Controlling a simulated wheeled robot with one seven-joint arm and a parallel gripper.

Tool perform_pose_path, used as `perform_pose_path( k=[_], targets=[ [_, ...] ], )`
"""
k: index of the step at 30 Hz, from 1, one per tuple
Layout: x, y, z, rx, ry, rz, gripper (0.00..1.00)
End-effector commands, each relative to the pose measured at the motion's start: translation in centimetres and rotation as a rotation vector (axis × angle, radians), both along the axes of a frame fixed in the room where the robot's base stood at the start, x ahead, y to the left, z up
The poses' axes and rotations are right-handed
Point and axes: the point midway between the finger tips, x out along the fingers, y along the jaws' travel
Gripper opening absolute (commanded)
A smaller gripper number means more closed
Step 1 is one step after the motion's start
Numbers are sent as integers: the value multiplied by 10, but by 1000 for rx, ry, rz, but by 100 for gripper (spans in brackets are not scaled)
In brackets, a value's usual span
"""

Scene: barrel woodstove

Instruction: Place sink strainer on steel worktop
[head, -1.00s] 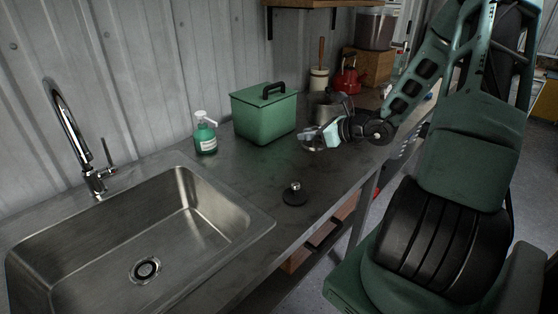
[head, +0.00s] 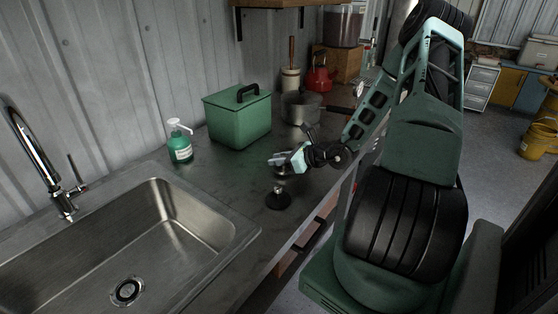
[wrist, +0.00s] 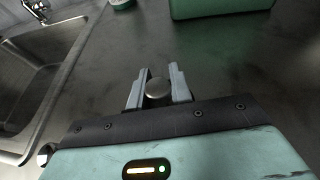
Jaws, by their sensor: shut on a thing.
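My gripper (head: 283,163) is low over the steel worktop (head: 225,172), right of the sink. Its fingers are shut on a small rounded metal piece, which I take as the sink strainer (wrist: 158,88). In the wrist view it sits between the two pale fingertips. In the head view it is small and dark under the fingers, and its lower part is hard to make out. I cannot tell whether it touches the worktop.
A black round-based object with a metal knob (head: 278,200) stands on the worktop just below my gripper in the picture. A green box (head: 237,122), a soap bottle (head: 180,146) and a pot (head: 300,108) stand behind. The sink (head: 165,225) opens at left.

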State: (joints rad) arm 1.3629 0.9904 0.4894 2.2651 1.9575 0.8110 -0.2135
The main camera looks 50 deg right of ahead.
Motion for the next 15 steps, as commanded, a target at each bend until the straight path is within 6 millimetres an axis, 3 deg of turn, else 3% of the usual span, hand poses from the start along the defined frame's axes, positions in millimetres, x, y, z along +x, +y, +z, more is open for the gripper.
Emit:
perform_pose_path(
  k=[14,15],
  targets=[
    [0,0,-10,-1,0,0,0],
    [0,0,-9,-1,0,0,29]
  ],
)
